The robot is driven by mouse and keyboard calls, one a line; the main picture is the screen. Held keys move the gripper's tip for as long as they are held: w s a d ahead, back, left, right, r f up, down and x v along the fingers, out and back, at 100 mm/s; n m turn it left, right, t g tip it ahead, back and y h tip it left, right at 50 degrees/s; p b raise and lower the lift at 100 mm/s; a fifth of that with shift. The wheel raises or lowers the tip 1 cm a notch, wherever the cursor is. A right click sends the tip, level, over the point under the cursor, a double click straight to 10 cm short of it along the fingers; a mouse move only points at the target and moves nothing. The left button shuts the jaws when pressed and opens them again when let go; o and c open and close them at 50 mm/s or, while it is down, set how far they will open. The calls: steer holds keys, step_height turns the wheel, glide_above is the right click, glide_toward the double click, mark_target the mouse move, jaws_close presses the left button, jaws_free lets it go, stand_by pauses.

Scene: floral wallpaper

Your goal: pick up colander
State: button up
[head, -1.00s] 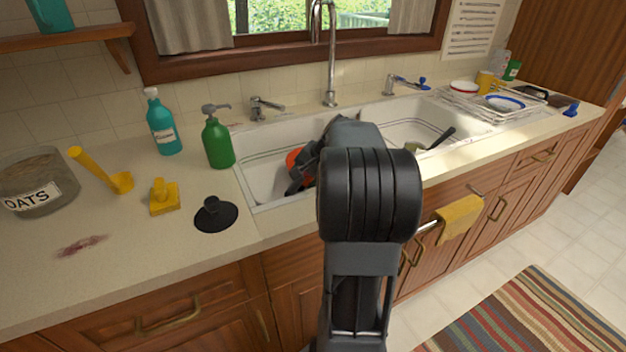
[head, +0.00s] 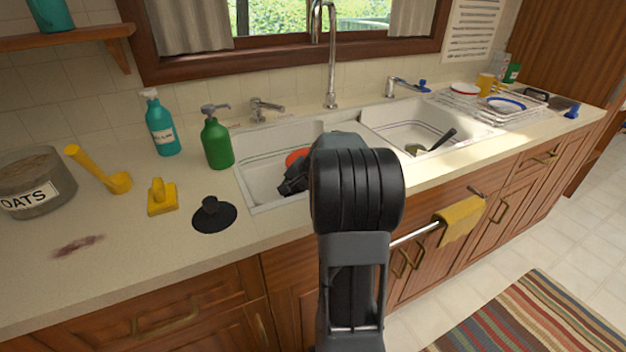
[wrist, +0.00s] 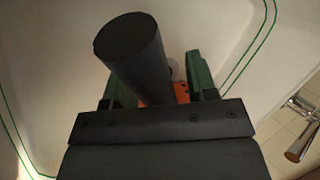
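An orange-red object (head: 297,158), probably the colander, is in the left sink basin, mostly hidden behind my arm. In the wrist view a small orange patch (wrist: 158,93) shows between the two green fingers. My gripper (head: 293,181) is down in the left basin, right at the orange object. In the wrist view my gripper (wrist: 162,85) has its fingers well apart, with no clear contact on the orange part. A thick dark cylinder (wrist: 130,48) crosses in front of the left finger; I cannot tell what it belongs to.
The white double sink (head: 262,197) has a tall faucet (head: 332,60) behind it. The right basin holds a dark-handled utensil (head: 443,139). A green soap bottle (head: 217,142) and a black stopper (head: 212,215) stand left of the sink. A dish rack (head: 480,108) stands at right.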

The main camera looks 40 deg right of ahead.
jaws_close()
steer(key=shift+r, duration=0.1)
stand_by(0.4)
step_height(320, 180, up, 10)
steer(key=p, duration=0.3)
steer(key=shift+r, duration=0.2)
step_height(320, 180, up, 11)
steer(key=p, duration=1)
steer(key=shift+p, duration=0.4)
steer(key=shift+f, duration=0.1)
